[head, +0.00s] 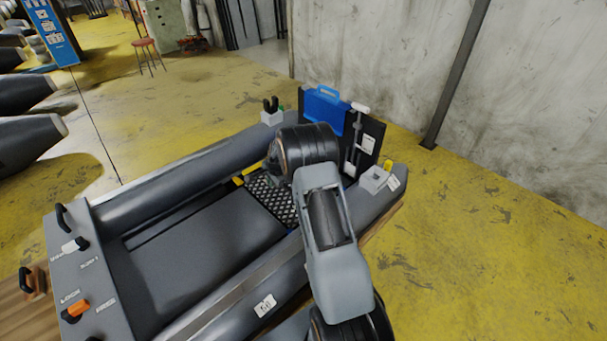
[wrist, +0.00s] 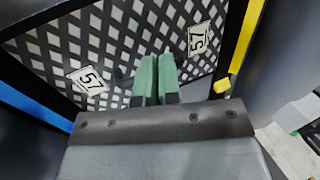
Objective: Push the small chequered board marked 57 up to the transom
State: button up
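The small chequered board (head: 265,192) lies on the boat's floor, partly hidden behind my arm in the head view. In the wrist view the board (wrist: 60,45) fills the upper part, black and pale, with 57 labels at left and right. The dark transom (head: 369,138) stands upright at the boat's far end; my arm hides the space between it and the board. My gripper (wrist: 158,75) has its two green fingers side by side, with nothing visible between them. The fingertips are over the board; I cannot tell whether they touch it. The head view hides the gripper.
Grey side tubes (head: 195,160) flank the floor. A yellow strip (wrist: 244,45) and a blue strip (wrist: 30,105) run beside the board. A blue case (head: 325,108) is at the transom. A grey panel (head: 95,270) with switches is at the near end.

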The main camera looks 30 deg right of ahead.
aim_at(274, 197)
notch_tip(274, 197, down, 7)
jog(key=b, duration=0.4)
jog(key=shift+r, duration=0.2)
jog(key=shift+f, duration=0.25)
jog(key=shift+w+d+r+b, duration=0.15)
jog(key=shift+d+b, duration=0.1)
jog(key=shift+d, duration=0.4)
jog(key=shift+w+d+b, duration=0.1)
jog(key=shift+d+b, duration=0.1)
jog(key=shift+d, duration=0.4)
jog(key=shift+w+d+b, duration=0.4)
jog(key=shift+d, duration=1.8)
jog(key=shift+w+d+b, duration=0.4)
jog(key=shift+w+d, duration=0.05)
jog(key=shift+d, duration=1.75)
jog(key=shift+w+d+b, duration=0.4)
jog(key=shift+d, duration=1.8)
jog(key=shift+s+a+r, duration=0.1)
jog(key=shift+s+a, duration=0.05)
jog(key=shift+a, duration=0.85)
notch_tip(274, 197, up, 9)
jog(key=p, duration=0.5)
jog(key=shift+p, duration=0.3)
